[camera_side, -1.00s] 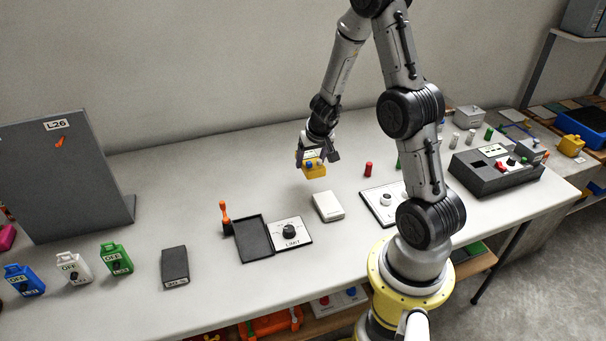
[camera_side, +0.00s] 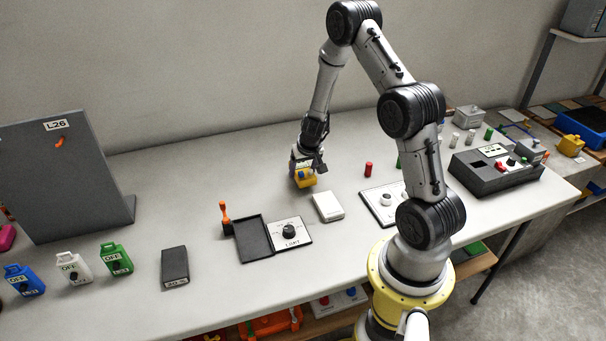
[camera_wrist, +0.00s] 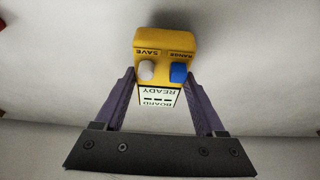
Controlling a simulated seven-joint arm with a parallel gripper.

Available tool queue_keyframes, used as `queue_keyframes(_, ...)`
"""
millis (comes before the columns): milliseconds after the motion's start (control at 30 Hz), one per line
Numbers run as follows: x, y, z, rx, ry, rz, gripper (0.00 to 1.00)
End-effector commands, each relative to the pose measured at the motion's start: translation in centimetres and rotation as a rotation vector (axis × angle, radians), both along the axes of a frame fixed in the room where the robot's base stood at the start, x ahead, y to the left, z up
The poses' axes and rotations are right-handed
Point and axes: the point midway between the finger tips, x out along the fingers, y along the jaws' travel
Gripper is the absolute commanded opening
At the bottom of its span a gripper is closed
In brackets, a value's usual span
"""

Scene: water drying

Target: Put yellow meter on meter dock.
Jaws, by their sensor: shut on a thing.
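The yellow meter (camera_side: 306,181) is in my gripper (camera_side: 305,170), at or just above the table behind the white box. In the wrist view, the meter (camera_wrist: 165,42) has a white knob, a blue knob and a display reading BOARD READY. The fingers of my gripper (camera_wrist: 160,84) are on both sides of it. A shallow black tray (camera_side: 253,240) lies empty, to the left of and nearer than the meter. It adjoins a white LIMIT dial panel (camera_side: 291,234). No label shows which thing is the meter dock.
An orange-handled tool (camera_side: 226,216) stands at the tray's back left corner. A white box (camera_side: 328,207) and a red cylinder (camera_side: 368,169) stand near the meter. A dark block (camera_side: 175,267) lies left of the tray. The table behind the tray is clear.

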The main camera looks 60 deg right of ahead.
Motion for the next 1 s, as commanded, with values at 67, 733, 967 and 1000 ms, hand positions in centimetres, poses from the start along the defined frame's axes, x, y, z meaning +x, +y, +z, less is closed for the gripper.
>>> queue_keyframes(67, 0.0, 0.0, -0.5, -0.001, -0.001, 0.000, 0.00)
queue_keyframes(733, 0.0, 0.0, -2.1, -0.001, -0.002, 0.001, 0.00)
queue_keyframes(967, 0.0, 0.0, -2.1, 0.000, 0.000, 0.001, 1.00)
queue_keyframes(1000, 0.0, 0.0, -2.1, 0.000, 0.000, 0.001, 1.00)
